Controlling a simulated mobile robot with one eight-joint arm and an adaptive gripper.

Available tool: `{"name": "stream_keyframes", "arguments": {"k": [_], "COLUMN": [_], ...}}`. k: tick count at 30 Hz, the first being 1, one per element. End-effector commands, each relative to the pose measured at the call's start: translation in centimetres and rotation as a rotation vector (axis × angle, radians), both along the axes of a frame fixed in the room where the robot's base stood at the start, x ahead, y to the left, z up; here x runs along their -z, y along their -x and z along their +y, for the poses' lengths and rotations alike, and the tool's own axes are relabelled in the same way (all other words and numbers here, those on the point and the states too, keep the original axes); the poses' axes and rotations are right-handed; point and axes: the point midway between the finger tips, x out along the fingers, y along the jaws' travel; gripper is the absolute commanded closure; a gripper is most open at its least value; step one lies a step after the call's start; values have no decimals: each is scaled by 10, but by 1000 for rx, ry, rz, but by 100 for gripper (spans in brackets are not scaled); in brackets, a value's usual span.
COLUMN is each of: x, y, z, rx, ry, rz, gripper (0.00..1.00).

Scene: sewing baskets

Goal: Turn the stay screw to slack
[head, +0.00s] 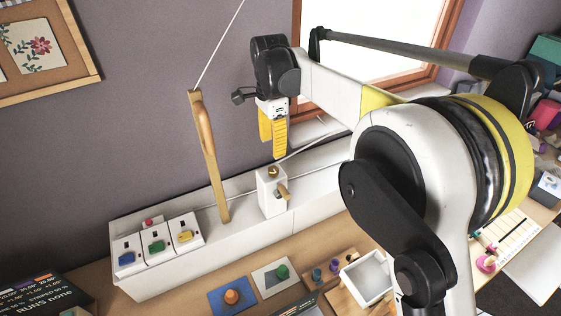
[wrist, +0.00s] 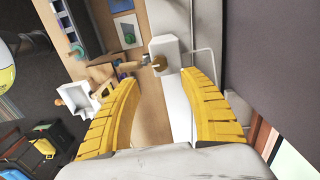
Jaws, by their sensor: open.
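The stay screw appears to be the fitting on a white block (head: 268,200), with a brass knob (head: 273,171) on top and a wooden handle (head: 282,193) at its side. The block (wrist: 158,45), knob (wrist: 160,63) and handle (wrist: 132,65) also show in the wrist view, just beyond the fingertips. My gripper (head: 273,143) hangs above the block, pointing down, with its yellow fingers apart from it. In the wrist view my gripper (wrist: 163,82) is open, with nothing between its fingers.
A tall wooden post (head: 210,160) with a cord at its top stands left of the block. A thin rod or line runs past the block. Coloured switches (head: 156,246) sit on the white ledge (head: 245,238). A white tray (head: 368,279) and coloured pegs stand on the table in front.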

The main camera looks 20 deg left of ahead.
Motion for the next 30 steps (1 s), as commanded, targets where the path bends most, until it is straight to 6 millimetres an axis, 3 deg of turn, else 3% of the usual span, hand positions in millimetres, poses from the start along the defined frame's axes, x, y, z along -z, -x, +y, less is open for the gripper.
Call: {"name": "stream_keyframes", "arguments": {"k": [9,15,27,30], "x": [63,90,98,98], "y": [-1,-1,-1,-1], "z": [-1,-1,-1,-1], "rx": [0,0,-1,-1], "ry": [-1,-2,-2,-2], "rz": [-1,-1,-1,-1], "gripper": [48,48,48,77]}}
